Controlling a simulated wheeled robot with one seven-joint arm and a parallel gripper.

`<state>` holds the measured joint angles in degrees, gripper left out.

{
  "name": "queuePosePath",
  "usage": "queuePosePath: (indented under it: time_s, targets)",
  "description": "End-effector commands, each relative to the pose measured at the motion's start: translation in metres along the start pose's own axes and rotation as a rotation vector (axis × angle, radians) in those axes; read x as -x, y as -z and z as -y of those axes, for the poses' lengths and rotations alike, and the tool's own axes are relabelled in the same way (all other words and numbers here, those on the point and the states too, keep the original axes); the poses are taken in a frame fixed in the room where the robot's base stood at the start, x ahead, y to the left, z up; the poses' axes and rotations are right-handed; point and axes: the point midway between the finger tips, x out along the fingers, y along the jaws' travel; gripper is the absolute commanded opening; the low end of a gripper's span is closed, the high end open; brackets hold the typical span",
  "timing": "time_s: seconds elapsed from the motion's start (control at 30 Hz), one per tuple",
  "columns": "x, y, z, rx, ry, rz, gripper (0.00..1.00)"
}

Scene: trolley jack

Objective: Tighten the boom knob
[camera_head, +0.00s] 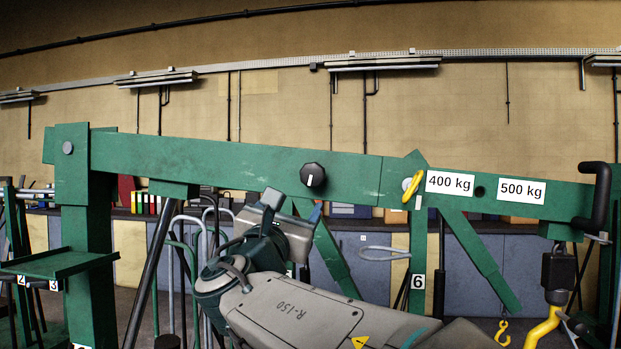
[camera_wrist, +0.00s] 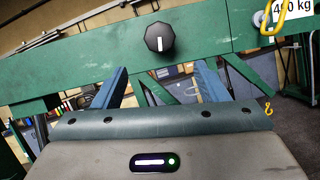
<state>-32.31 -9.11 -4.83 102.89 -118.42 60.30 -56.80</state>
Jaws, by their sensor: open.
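The boom knob (camera_head: 312,175) is a black, lobed knob with a white line, on the side of the green boom (camera_head: 230,162). In the wrist view the knob (camera_wrist: 159,38) is above the middle, its white line close to vertical. My gripper (camera_head: 293,206) is below and a little left of the knob in the head view, apart from it. In the wrist view the two blue fingers of my gripper (camera_wrist: 160,80) are spread wide with nothing between them, and the knob lies beyond them.
A yellow-handled pin (camera_head: 412,187) sits in the boom beside the 400 kg label (camera_head: 450,183). A green post (camera_head: 88,230) stands at left with a tray (camera_head: 60,262). A black crank handle (camera_head: 597,195) and yellow hook (camera_head: 541,328) are at right. Green braces stand below the boom.

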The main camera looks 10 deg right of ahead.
Motion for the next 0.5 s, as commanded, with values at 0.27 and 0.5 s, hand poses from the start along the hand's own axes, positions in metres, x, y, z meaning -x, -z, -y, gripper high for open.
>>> queuePosePath:
  time_s: [0.27, 0.5]
  targets:
    - [-0.042, -0.004, -0.002, 0.006, 0.0, 0.004, 0.67]
    - [-0.094, -0.004, -0.002, 0.006, 0.0, 0.003, 0.67]
